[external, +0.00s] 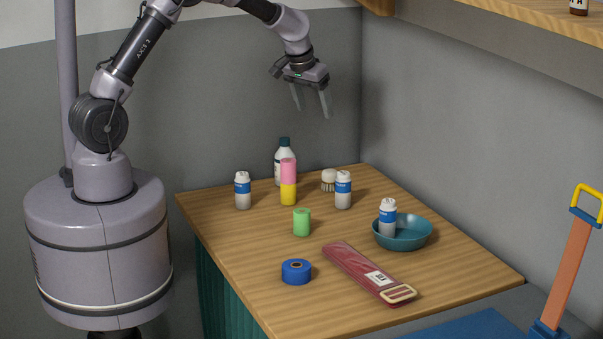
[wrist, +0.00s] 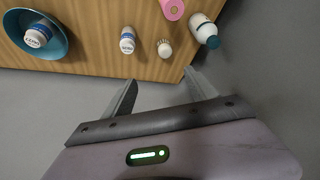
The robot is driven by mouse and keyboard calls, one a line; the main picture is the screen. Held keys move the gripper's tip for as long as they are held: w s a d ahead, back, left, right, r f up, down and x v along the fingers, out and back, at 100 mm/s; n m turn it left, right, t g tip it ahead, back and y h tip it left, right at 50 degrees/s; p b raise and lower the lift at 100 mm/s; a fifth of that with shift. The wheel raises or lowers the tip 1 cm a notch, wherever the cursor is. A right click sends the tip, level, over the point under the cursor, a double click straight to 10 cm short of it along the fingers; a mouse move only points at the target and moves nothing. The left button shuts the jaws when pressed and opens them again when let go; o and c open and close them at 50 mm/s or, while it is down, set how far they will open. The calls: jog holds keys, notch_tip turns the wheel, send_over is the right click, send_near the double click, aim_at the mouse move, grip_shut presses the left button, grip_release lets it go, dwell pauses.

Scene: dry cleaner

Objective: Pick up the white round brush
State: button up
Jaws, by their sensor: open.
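The white round brush (external: 329,179) stands near the back edge of the wooden table, between the pink cylinder and a white bottle with a blue band. In the wrist view the brush (wrist: 164,49) shows as a small pale round thing near the table edge, beyond my fingertips. My gripper (external: 311,113) is open and empty, high above the back of the table. In the wrist view my gripper (wrist: 158,80) has its two fingers spread apart, with nothing between them. The brush's lower part is partly hidden by the bottle in the external view.
Close to the brush are a blue-banded bottle (external: 343,190), a pink cylinder (external: 288,171) on a yellow one (external: 288,194), and a green-capped bottle (external: 279,167). A teal bowl (external: 418,237) holds another bottle (external: 388,217). A wall stands behind the table (external: 250,240).

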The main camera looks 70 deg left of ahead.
jog(key=n, duration=0.2)
send_near(329, 171)
jog(key=b+x, duration=0.6)
jog(key=x, duration=0.5)
jog(key=shift+w+f, duration=0.1)
jog(key=shift+f, duration=0.3)
jog(key=shift+r, duration=0.15)
jog(key=c, duration=1.5)
